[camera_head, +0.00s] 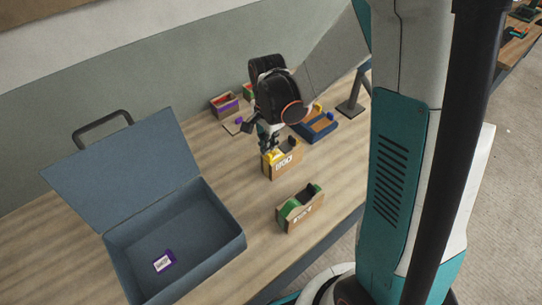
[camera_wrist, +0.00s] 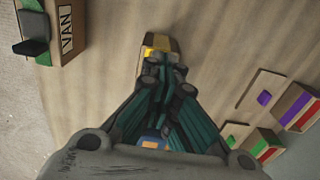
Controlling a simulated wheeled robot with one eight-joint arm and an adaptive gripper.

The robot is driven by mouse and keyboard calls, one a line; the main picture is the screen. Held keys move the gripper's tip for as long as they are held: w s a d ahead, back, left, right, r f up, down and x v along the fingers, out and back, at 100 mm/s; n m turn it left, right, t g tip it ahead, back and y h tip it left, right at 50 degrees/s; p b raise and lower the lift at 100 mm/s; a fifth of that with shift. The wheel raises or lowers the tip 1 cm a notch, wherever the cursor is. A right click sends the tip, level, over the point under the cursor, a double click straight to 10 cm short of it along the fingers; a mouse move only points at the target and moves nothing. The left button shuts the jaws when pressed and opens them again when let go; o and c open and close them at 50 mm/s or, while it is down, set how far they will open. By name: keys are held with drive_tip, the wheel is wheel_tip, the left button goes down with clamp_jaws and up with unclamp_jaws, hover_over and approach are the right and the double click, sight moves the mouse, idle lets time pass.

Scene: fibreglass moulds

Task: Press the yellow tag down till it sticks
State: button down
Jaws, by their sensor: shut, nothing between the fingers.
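My gripper (camera_head: 268,143) is shut and empty, pointing down at the back-left end of a yellow and brown mould-like box (camera_head: 285,163) with a pale label on its front. In the wrist view the closed fingertips (camera_wrist: 165,62) lie over or just short of this yellow box (camera_wrist: 160,41). A brighter yellow patch shows beside the fingertips; I cannot tell whether it is the yellow tag or the box's own surface. The fingers hide part of it, and contact cannot be told.
An open blue case (camera_head: 225,240) holding a purple-edged card (camera_head: 164,261) stands front left. A green box (camera_head: 301,209) stands in front. A blue tray (camera_head: 318,128), a purple-red box (camera_head: 224,105) and a flat board (camera_wrist: 262,95) lie behind. Bare wood separates them.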

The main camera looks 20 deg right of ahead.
sight(269, 154)
drive_tip(key=shift+f+b, duration=0.75)
drive_tip(key=shift+f, duration=0.15)
idle(0.3)
drive_tip(key=shift+r, duration=0.1)
drive_tip(key=shift+r+p, duration=2.35)
drive_tip(key=shift+r, duration=1.1)
drive_tip(key=s+r+n+t+b, duration=0.3)
drive_tip(key=s+n+b, duration=0.1)
drive_tip(key=s+n, duration=0.3)
drive_tip(key=s+r+n+t+b, duration=0.4)
drive_tip(key=s+n, duration=0.3)
drive_tip(key=s, duration=0.1)
drive_tip(key=shift+r+b, duration=0.25)
drive_tip(key=shift+b, duration=0.05)
